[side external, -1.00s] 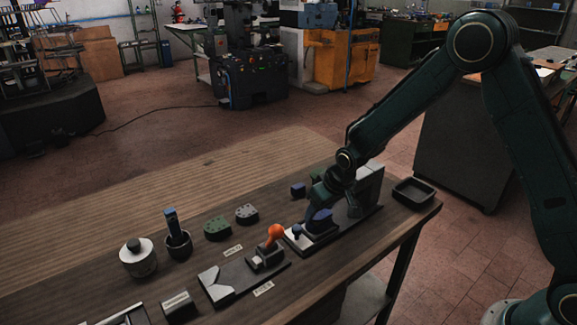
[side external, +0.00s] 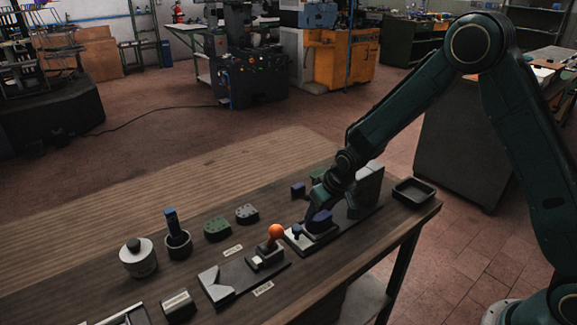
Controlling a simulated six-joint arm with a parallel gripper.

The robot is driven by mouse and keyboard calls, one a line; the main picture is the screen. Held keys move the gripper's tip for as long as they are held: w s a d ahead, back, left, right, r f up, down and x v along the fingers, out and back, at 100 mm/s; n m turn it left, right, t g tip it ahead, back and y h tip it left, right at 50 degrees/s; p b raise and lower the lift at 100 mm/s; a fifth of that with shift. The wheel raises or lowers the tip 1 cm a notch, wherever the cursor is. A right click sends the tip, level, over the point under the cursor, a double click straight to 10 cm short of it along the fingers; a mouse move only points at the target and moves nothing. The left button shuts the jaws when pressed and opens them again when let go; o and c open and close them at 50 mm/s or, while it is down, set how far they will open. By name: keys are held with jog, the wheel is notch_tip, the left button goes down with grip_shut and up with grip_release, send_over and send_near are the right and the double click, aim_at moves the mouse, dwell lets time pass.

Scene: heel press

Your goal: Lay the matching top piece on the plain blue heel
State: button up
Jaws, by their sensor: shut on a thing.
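My gripper (side external: 314,208) points down over the far right fixture (side external: 300,243) and is shut on a small blue piece (side external: 321,216). The fingers cover part of this piece. I cannot tell where the held piece ends and any blue heel below it begins, or whether they touch. A separate blue block (side external: 298,190) lies on the table just behind and left of the gripper. A green block (side external: 318,174) stands behind the gripper, partly hidden by it.
A green dotted piece (side external: 217,229) and a grey dotted piece (side external: 247,214) lie to the left. An orange-knobbed fixture (side external: 276,232) stands in front of them. A cup (side external: 178,244), a lidded pot (side external: 138,257) and an empty black tray (side external: 414,191) are on the table.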

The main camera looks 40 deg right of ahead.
jog(key=shift+f, duration=0.35)
dwell(0.3)
jog(key=o, duration=1)
jog(key=shift+o, duration=0.2)
jog(key=v, duration=1.3)
jog(key=shift+r, duration=0.35)
jog(key=shift+s, duration=0.1)
